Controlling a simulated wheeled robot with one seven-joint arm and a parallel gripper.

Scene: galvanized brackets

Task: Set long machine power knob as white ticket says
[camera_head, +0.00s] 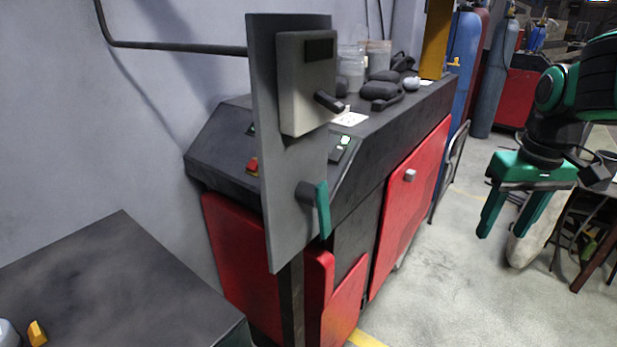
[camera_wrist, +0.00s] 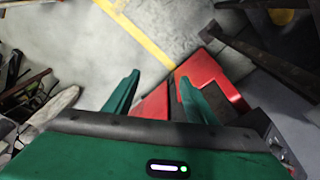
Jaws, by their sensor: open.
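The long machine (camera_head: 345,185) has a dark top and red doors. An upright grey panel stands at its near end. It carries a pale box (camera_head: 302,85) with a black knob or lever (camera_head: 329,102) and, lower down, a green handle (camera_head: 322,209). I cannot tell which control is the power knob. A small white paper, perhaps the ticket (camera_head: 350,119), lies on the machine top; its writing is unreadable. My gripper (camera_head: 503,233) is open and empty, pointing down, well right of the machine and apart from it. It also shows in the wrist view (camera_wrist: 160,78).
A red button (camera_head: 252,166) sits on the sloped console, partly behind the panel. Dark items and jars (camera_head: 378,55) crowd the machine top. A dark table (camera_head: 115,285) stands front left. Gas cylinders (camera_head: 492,85) stand behind. The floor (camera_head: 435,275) between machine and gripper is clear.

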